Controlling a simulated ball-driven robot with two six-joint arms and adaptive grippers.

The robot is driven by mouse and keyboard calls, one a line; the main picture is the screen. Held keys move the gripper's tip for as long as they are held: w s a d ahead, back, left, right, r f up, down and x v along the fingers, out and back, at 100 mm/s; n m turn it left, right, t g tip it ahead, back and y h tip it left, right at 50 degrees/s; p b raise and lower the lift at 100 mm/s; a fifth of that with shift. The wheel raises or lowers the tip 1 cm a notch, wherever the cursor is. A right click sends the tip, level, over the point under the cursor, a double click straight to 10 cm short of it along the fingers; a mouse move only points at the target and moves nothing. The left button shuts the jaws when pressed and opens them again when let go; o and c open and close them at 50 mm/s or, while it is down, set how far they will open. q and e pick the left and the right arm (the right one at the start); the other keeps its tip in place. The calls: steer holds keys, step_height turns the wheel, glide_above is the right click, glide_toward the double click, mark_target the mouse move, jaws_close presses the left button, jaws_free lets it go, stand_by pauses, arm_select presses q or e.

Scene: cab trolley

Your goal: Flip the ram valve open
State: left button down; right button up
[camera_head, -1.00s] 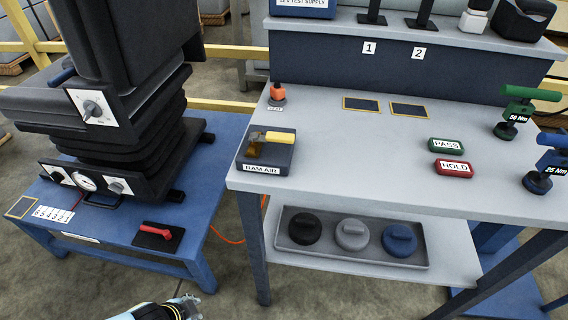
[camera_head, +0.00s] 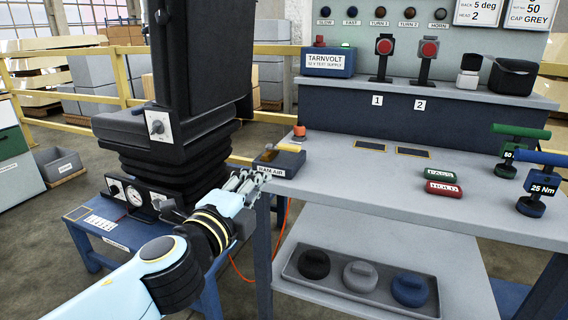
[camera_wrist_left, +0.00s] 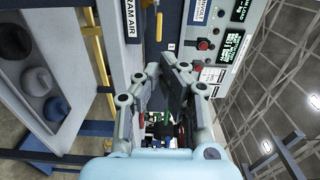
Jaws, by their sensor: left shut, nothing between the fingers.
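The ram valve, a dark block labelled RAM AIR (camera_head: 279,165), sits at the left end of the grey bench. Its brass body carries a yellow lever (camera_head: 295,155) that points to the right. My left gripper (camera_head: 262,177) is shut and empty, just in front of the valve block at the bench's left edge. It partly covers the label; whether it touches the block cannot be told. In the left wrist view the yellow lever (camera_wrist_left: 159,27) lies ahead of the closed fingertips (camera_wrist_left: 166,68), with a gap between. My right gripper is out of view.
An orange-topped knob (camera_head: 299,132) stands behind the valve. PASS (camera_head: 441,173) and HOLD (camera_head: 443,189) blocks and torque handles lie further right. A black seat (camera_head: 190,90) on a blue table (camera_head: 112,232) stands left. The bench middle (camera_head: 365,175) is clear.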

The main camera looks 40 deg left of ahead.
arm_select(q)
steer(key=p, duration=0.2)
glide_toward(289, 148)
steer(key=x, duration=0.6)
steer(key=shift+w+r, duration=0.1)
steer(key=shift+r, duration=0.05)
steer(key=shift+w+a, duration=0.15)
steer(key=shift+w, duration=0.45)
steer(key=shift+a, duration=0.1)
